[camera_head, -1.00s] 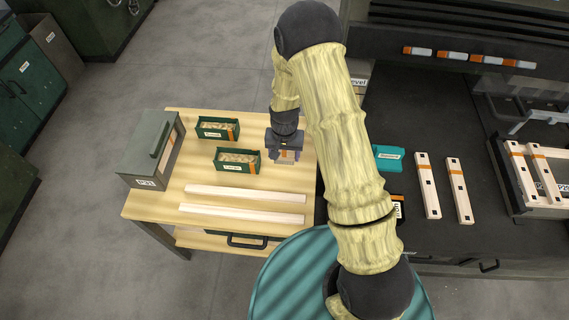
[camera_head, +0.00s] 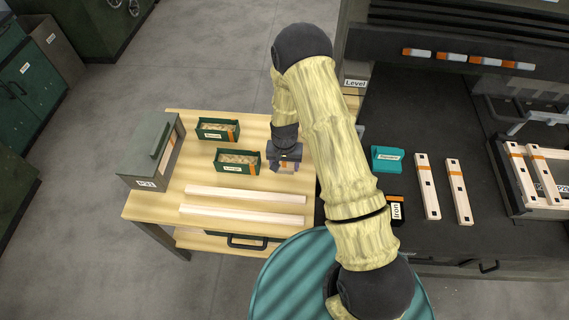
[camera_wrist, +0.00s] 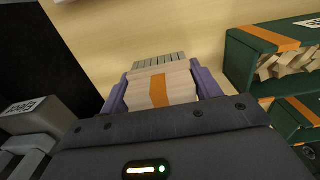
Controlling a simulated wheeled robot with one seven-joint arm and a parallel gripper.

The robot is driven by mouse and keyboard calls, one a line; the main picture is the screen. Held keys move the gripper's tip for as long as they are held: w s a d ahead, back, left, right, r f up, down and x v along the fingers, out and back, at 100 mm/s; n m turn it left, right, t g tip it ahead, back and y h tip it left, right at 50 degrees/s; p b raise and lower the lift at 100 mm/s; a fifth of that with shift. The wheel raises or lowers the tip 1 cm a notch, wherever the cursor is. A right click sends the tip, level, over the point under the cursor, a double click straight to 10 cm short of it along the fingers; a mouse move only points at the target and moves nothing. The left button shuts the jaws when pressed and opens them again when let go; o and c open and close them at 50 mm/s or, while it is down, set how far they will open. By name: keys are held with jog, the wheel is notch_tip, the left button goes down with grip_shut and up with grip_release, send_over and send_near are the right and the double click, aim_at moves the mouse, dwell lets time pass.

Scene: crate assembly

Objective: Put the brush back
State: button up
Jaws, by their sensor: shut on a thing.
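My gripper (camera_head: 287,164) is over the right part of the light wooden bench (camera_head: 170,207), to the right of the two green bins. In the wrist view, its purple fingers are shut on the brush (camera_wrist: 158,88), a pale wooden block with an orange band and a grey bristle row at its far end. The brush also shows in the head view, small and partly hidden under the gripper (camera_head: 288,168). I cannot tell whether the brush touches the bench.
Green bins of wooden pieces (camera_head: 217,130) (camera_head: 237,162) stand left of my gripper. Two long pale strips (camera_head: 245,194) (camera_head: 242,214) lie in front. A grey-green box (camera_head: 150,150) stands at the bench's left end. The dark bench (camera_head: 440,235) on the right holds a teal box (camera_head: 387,159).

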jog(key=shift+f, duration=0.2)
jog(key=o, duration=1)
jog(key=shift+o, duration=0.2)
jog(key=shift+r, duration=0.1)
notch_tip(320, 180, up, 12)
jog(key=shift+r, duration=0.1)
jog(key=shift+d+r, duration=0.15)
jog(key=shift+r, duration=0.1)
jog(key=s+d+r+n+t, duration=0.1)
jog(key=s+d+r, duration=0.4)
jog(key=s+r, duration=0.2)
jog(key=s+d+r+n+t, duration=0.1)
jog(key=s+d+r, duration=0.4)
jog(key=s+r, duration=0.3)
jog(key=shift+r+t, duration=0.3)
jog(key=shift+r, duration=0.25)
